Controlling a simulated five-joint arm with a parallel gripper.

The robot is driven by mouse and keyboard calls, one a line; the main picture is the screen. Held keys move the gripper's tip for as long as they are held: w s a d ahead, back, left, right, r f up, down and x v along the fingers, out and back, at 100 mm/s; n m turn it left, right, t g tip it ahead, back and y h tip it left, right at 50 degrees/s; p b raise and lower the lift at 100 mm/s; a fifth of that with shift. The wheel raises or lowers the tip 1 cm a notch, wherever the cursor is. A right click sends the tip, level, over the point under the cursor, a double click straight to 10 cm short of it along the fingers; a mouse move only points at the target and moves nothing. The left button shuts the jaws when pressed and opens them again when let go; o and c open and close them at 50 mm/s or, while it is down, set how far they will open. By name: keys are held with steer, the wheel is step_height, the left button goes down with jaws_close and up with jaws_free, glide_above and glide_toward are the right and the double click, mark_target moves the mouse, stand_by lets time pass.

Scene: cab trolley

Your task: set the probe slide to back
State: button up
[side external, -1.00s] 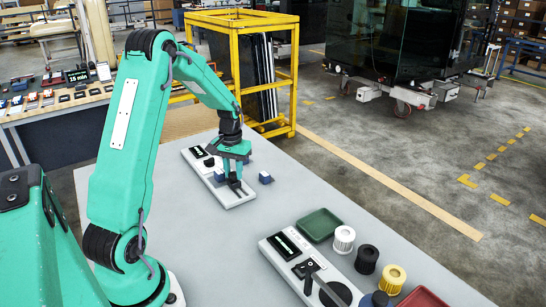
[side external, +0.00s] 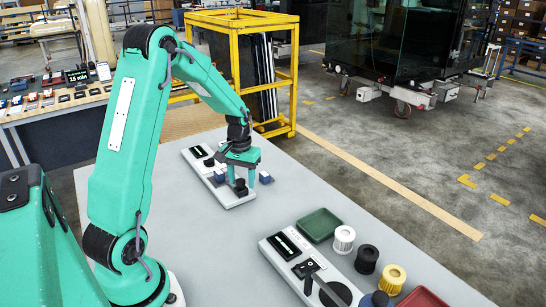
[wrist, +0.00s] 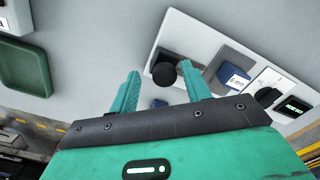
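The pale panel (side external: 236,202) lies on the grey bench with a round black knob (side external: 240,187) near its front end, which I take as the probe slide's knob. In the wrist view the knob (wrist: 164,74) shows at the panel's near end, beside a dark sloped recess. My gripper (side external: 242,181) is over that end, fingers pointing down and spread. In the wrist view my gripper (wrist: 160,69) is open, with the knob between or just beyond the fingertips. Whether either finger touches it I cannot tell. Any back marking is not readable.
A blue block marked 6 mm (wrist: 234,79), a dial (wrist: 267,94) and a display (wrist: 293,107) are farther along. A second panel (side external: 290,270) and green tray (side external: 319,225) stand nearer.

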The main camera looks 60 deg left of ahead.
mark_target(242, 181)
steer(key=shift+r, duration=3.95)
